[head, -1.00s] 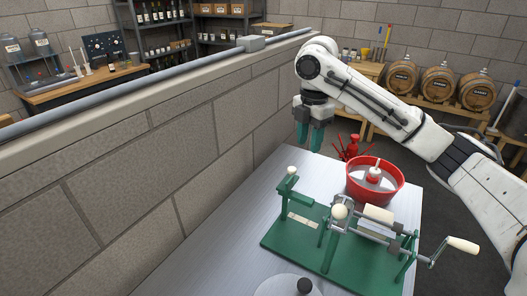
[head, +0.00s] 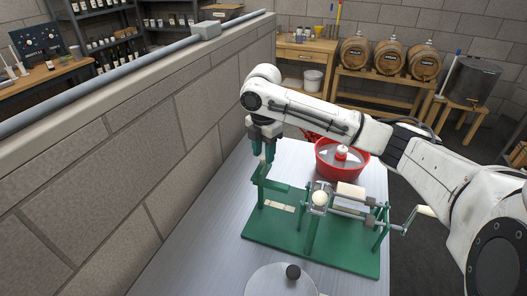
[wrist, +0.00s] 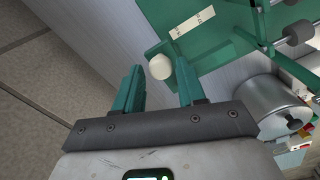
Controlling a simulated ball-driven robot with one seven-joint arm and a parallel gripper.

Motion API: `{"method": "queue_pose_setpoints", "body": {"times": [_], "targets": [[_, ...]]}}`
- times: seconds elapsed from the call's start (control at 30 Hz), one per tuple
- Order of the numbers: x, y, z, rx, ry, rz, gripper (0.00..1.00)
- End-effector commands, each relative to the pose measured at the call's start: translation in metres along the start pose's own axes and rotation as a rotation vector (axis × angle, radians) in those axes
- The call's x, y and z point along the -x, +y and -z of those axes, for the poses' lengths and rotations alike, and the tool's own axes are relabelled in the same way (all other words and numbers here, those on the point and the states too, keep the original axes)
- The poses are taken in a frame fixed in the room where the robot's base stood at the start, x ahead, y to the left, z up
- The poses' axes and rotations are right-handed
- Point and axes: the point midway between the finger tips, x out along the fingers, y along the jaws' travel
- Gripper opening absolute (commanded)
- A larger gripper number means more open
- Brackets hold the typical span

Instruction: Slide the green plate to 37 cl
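My gripper (head: 263,152) points down over the left end of a green bench device (head: 330,255). Its teal fingers are open, with the cream knob (wrist: 160,66) between or just beyond their tips in the wrist view; contact cannot be told. In the head view the fingers hide this knob. Below it stands the green plate (head: 261,190), an upright piece with an arm reaching right. A pale scale strip (head: 282,207) lies on the device's base beside it and also shows in the wrist view (wrist: 192,22); its marks are too small to read.
The device also carries rollers (head: 348,207), a second cream knob (head: 320,198) and a crank at right. A red tub (head: 342,158) stands behind it, and a round metal lid (head: 280,282) lies in front. A block wall (head: 150,190) runs close along the left.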

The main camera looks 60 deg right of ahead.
Motion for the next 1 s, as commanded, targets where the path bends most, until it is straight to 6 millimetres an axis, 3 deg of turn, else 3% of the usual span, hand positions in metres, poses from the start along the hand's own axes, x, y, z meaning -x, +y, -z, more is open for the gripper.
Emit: {"method": "queue_pose_setpoints", "body": {"times": [0.4, 0.8, 1.0], "targets": [[-0.0086, -0.0002, -0.0001, 0.0, 0.0, 0.0, 0.4], [-0.0082, -0.0001, 0.0, 0.0, 0.0, 0.0, 0.02], [-0.008, -0.0001, -0.0001, 0.0, 0.0, 0.0, 0.0]]}}
